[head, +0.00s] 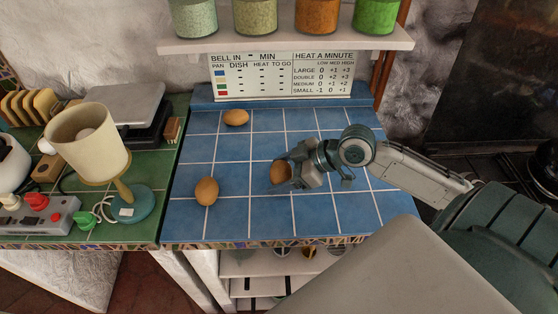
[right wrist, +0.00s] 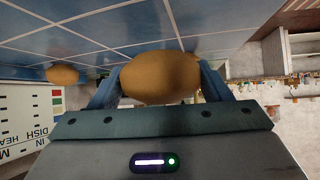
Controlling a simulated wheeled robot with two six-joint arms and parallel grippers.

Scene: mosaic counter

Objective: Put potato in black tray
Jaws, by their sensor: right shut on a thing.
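A brown potato (head: 280,173) is between the fingers of my right gripper (head: 291,170), over the blue tiled counter. In the right wrist view the potato (right wrist: 160,78) sits between the two blue fingers, which are shut on it. I cannot tell whether it still touches the tiles. A second potato (head: 236,117) lies at the back of the blue tiles, and a third potato (head: 206,190) lies at the front left. I see no thing that is clearly a black tray. My left gripper is not in view.
On the green tiles at left stand a lamp (head: 88,140), a grey-topped device with a dark base (head: 119,103), a control box (head: 42,216) and a toast rack (head: 28,106). A sign (head: 280,75) and a jar shelf (head: 285,45) are behind. Blue tiles (head: 250,215) are clear in front.

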